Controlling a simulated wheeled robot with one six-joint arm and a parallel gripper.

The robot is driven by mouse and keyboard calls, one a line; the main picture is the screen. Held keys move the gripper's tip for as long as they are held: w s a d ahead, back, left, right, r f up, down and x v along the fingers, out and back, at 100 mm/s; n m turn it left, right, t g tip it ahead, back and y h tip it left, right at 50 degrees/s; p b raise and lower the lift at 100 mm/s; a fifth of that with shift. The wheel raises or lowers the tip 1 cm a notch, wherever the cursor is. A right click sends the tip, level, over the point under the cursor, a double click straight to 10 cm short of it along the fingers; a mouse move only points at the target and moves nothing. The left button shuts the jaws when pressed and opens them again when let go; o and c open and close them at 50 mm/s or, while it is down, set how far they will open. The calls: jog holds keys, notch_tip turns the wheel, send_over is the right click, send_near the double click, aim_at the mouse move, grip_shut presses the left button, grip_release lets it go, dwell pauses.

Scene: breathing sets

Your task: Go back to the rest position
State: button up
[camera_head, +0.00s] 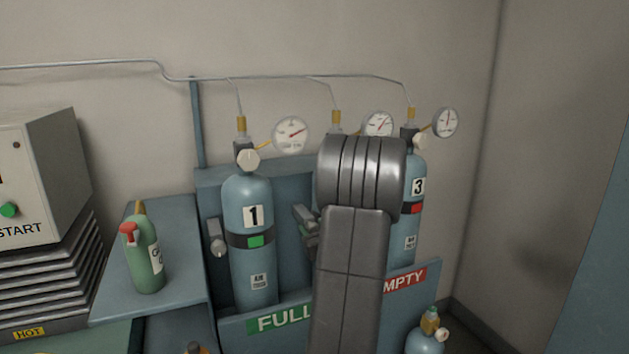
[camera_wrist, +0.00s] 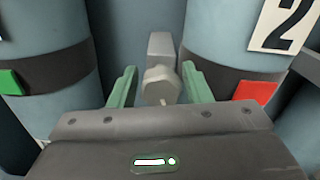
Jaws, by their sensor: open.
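My gripper (camera_wrist: 159,80) is open, its two green fingers apart in the wrist view. A grey knob on a bracket (camera_wrist: 160,62) shows in the gap between them; I cannot tell whether it touches the fingers. To its right stands cylinder 2 (camera_wrist: 225,45) with a red tag (camera_wrist: 254,91); to its left is a cylinder with a green tag (camera_wrist: 45,35). In the head view my gripper (camera_head: 306,226) is partly hidden behind my arm, right of cylinder 1 (camera_head: 250,285). My arm covers most of cylinder 2.
Cylinder 3 (camera_head: 419,240) stands right of my arm, with a red tag. Gauges and a thin pipe (camera_head: 290,77) run above the rack (camera_head: 285,318). A green bottle (camera_head: 148,272) stands on the left shelf. A small cylinder (camera_head: 425,342) is at lower right.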

jog(key=shift+d+r+m+p, duration=0.15)
jog(key=shift+m+p, duration=0.65)
jog(key=shift+p, duration=0.7)
jog(key=shift+a+r+m+p, duration=0.1)
jog(key=shift+m+p, duration=0.7)
jog(key=shift+p, duration=0.65)
jog(key=shift+s+d+f, duration=0.2)
jog(key=shift+s+f, duration=0.05)
jog(key=b+v, duration=0.2)
jog(key=v, duration=1)
jog(key=shift+s+b, duration=0.4)
jog(key=shift+r, duration=0.1)
